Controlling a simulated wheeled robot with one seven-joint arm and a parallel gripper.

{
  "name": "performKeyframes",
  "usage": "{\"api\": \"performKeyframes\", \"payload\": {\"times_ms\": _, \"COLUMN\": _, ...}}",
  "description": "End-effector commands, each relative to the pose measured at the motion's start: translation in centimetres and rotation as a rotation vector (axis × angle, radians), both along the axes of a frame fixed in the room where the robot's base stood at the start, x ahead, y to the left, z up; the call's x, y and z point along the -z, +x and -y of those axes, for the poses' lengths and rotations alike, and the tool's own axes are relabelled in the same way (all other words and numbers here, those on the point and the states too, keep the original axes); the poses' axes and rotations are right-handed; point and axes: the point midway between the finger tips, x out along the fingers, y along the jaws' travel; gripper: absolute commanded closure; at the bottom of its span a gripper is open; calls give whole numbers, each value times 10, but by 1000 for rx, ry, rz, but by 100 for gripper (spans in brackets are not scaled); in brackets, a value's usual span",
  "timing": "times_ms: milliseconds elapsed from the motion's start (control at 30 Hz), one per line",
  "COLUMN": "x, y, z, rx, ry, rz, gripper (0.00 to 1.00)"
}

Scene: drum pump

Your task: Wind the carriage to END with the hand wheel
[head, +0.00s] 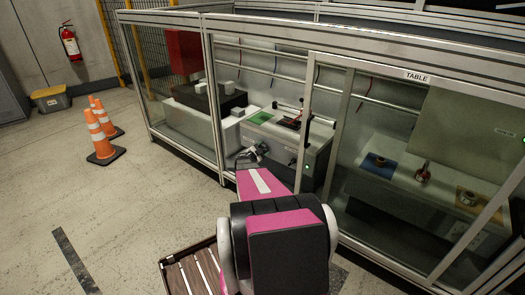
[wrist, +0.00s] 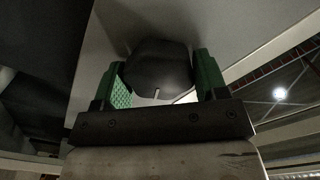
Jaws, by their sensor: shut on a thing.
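In the wrist view a dark, rounded knob-like thing (wrist: 158,68) sits between the two green finger pads of my gripper (wrist: 160,75). My gripper is shut on it. It looks like the hand wheel or its knob; its full shape is hidden. In the head view my gripper (head: 250,156) is small, at the front of a grey machine bench (head: 312,160) inside the enclosure. On top of the bench lie a green patch (head: 260,117) and a dark red part (head: 290,123) by a rail, possibly the carriage. I cannot read an END mark.
The enclosure has aluminium posts (head: 211,100) and clear panels close around my arm. A sign reading TABLE (head: 417,76) marks the right bay, with parts on a bench. Cones (head: 101,135) stand at left. A slatted pallet-like thing (head: 192,272) lies below.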

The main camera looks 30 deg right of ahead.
Motion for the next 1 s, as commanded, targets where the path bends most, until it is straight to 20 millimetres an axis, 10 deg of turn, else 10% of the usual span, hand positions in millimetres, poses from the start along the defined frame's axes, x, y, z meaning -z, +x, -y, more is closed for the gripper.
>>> {"api": "performKeyframes", "payload": {"times_ms": 100, "x": 0, "y": 0, "z": -1, "rx": -2, "ry": 0, "rz": -1, "gripper": 8}}
{"api": "performKeyframes", "payload": {"times_ms": 467, "x": 0, "y": -1, "z": -5, "rx": -1, "ry": -1, "rz": -2, "gripper": 8}}
{"api": "performKeyframes", "payload": {"times_ms": 1000, "x": -1, "y": -33, "z": -87, "rx": -3, "ry": -1, "rz": -2, "gripper": 8}}
